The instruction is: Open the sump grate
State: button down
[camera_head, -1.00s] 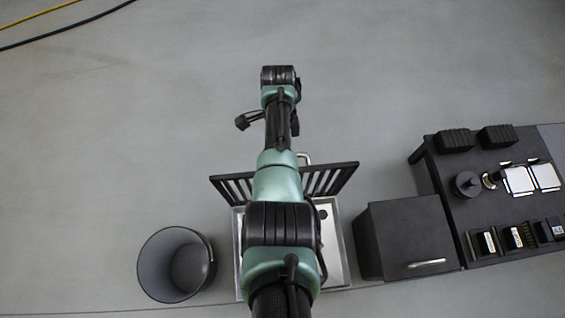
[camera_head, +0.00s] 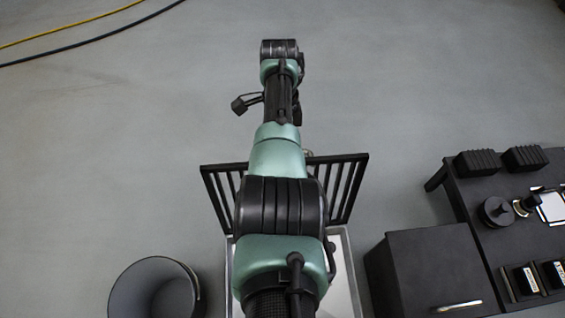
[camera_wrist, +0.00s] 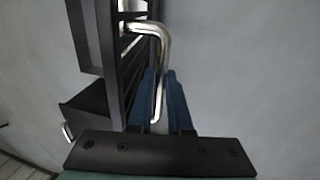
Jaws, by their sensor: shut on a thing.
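The sump grate (camera_head: 345,192) is a black slatted panel. It stands raised, steeply tilted, at the far side of the pale sump tray (camera_head: 347,275). My arm covers the grate's middle and much of the tray. In the wrist view the bent metal handle (camera_wrist: 160,42) stands out from the dark grate (camera_wrist: 131,70). My gripper (camera_wrist: 166,75) has blue fingers on either side of the handle's long bar and is shut on it. In the head view my gripper is hidden behind my arm.
A dark bucket (camera_head: 117,290) stands left of the tray. A black cabinet (camera_head: 420,260) stands at its right, beside a black bench (camera_head: 475,185) carrying small items. Floor beyond the grate is clear, apart from a yellow hose (camera_head: 70,30) and a black hose (camera_head: 90,42) far left.

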jog(key=w+b, duration=0.1)
jog(key=b, duration=0.3)
jog(key=w+f+b, duration=0.1)
jog(key=b, duration=0.3)
jog(key=w+b, duration=0.1)
jog(key=b, duration=0.4)
jog(key=shift+w+d+f, duration=0.15)
jog(key=shift+f, duration=0.1)
jog(key=shift+w+r+b, duration=0.15)
jog(key=shift+r+b, duration=0.15)
jog(key=shift+b, duration=0.4)
jog(key=c, duration=0.8)
grip_release()
jog(key=shift+f, duration=0.15)
jog(key=shift+c, duration=0.2)
